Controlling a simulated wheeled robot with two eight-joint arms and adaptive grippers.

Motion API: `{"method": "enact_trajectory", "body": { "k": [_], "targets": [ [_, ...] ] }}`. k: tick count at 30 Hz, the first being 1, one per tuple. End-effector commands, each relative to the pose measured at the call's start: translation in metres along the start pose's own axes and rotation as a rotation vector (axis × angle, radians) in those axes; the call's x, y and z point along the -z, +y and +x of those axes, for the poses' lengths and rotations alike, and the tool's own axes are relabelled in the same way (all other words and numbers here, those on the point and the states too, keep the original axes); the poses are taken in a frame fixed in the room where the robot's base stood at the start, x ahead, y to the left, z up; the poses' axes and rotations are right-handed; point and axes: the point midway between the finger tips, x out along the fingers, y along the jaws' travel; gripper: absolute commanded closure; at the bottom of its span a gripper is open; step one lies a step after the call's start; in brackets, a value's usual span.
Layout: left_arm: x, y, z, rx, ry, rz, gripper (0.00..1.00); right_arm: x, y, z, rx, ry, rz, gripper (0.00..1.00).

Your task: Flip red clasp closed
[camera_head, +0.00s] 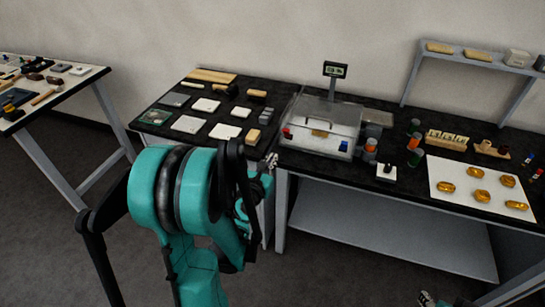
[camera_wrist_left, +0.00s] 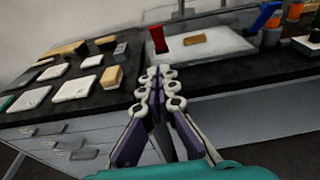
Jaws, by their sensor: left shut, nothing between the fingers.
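The red clasp (camera_head: 287,133) is on the left front of a clear-lidded case (camera_head: 318,142). In the left wrist view the red clasp (camera_wrist_left: 159,40) stands up from the case's front left, just beyond my fingertips. A gilt fragment (camera_head: 320,133) lies inside the case; it also shows in the left wrist view (camera_wrist_left: 195,39). My left gripper (camera_head: 271,161) is shut and empty, at the table's front edge, below and left of the red clasp and apart from it. In the left wrist view its fingertips (camera_wrist_left: 157,72) are together. Only a bit of my right gripper (camera_head: 425,298) shows at the bottom edge.
A blue clasp (camera_wrist_left: 265,16) is at the case's front right. White and grey tiles and blocks lie on the dark bench (camera_head: 160,127) to the left. Small jars (camera_head: 413,142), and a white sheet (camera_head: 455,203) with gold pieces, are to the right. A scale display (camera_head: 335,70) stands behind.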

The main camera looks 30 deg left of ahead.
Motion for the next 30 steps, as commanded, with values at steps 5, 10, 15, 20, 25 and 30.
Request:
{"method": "enact_trajectory", "body": {
  "k": [5, 10, 15, 20, 25, 30],
  "targets": [
    [0.003, -0.001, 0.041, 0.002, 0.001, 0.001, 1.0, -0.006, 0.0, 0.008, 0.0, 0.0, 0.0, 0.6],
    [0.002, 0.0, 0.075, 0.001, 0.0, 0.001, 1.0, -0.011, 0.0, 0.015, 0.0, 0.0, 0.0, 0.6],
    [-0.018, 0.0, 0.09, 0.001, 0.0, 0.001, 1.0, -0.011, 0.0, 0.015, 0.0, 0.0, 0.0, 0.6],
    [-0.026, 0.0, 0.097, 0.001, 0.0, 0.001, 1.0, -0.011, 0.0, 0.016, 0.0, 0.0, 0.0, 0.6],
    [-0.028, 0.0, 0.099, 0.001, 0.0, 0.001, 1.0, -0.011, 0.0, 0.016, 0.0, 0.0, 0.0, 0.6],
    [-0.028, 0.0, 0.099, 0.001, 0.0, 0.001, 1.0, -0.011, 0.0, 0.016, 0.0, 0.0, 0.0, 0.6]
  ]
}}
